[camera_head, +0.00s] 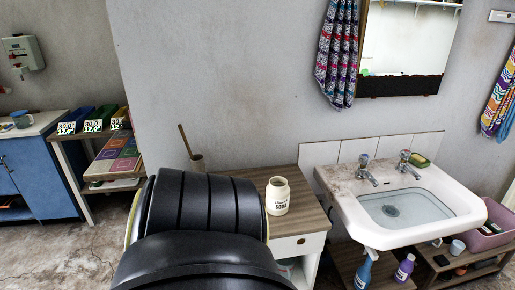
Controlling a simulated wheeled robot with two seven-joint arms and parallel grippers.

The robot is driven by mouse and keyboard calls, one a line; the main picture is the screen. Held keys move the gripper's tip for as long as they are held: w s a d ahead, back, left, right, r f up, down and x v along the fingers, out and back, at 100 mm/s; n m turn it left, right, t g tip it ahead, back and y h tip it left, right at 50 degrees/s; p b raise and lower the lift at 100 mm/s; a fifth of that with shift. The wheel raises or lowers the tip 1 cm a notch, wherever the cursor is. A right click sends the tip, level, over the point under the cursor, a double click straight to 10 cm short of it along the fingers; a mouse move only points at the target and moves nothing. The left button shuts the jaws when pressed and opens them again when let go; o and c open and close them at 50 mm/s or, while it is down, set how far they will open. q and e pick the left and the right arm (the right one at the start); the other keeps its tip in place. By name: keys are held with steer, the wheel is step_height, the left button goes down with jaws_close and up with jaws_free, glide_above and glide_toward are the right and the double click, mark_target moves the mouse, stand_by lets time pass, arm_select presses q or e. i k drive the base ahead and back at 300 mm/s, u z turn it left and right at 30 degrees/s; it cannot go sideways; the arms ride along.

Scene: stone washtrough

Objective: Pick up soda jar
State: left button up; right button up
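The soda jar (278,196) is a small cream jar with a dark label reading "SODA". It stands upright on the wooden top of a small white cabinet (307,226), left of the sink. A large black part of my own arm fills the lower middle of the view, in front of the cabinet's left part. The jar's left edge is close to this arm part in the picture; I cannot tell whether they touch. Neither of my grippers shows.
A brown cup with a stick (197,163) stands behind my arm. A white sink (450,212) holding water is right of the cabinet. A blue spray bottle (364,272) and a purple bottle (404,268) stand below it. Shelves (75,150) stand at left beside open floor.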

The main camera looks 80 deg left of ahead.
mark_target(278, 191)
steer(key=u, duration=1.05)
steer(key=i, duration=0.85)
steer(key=u, duration=0.85)
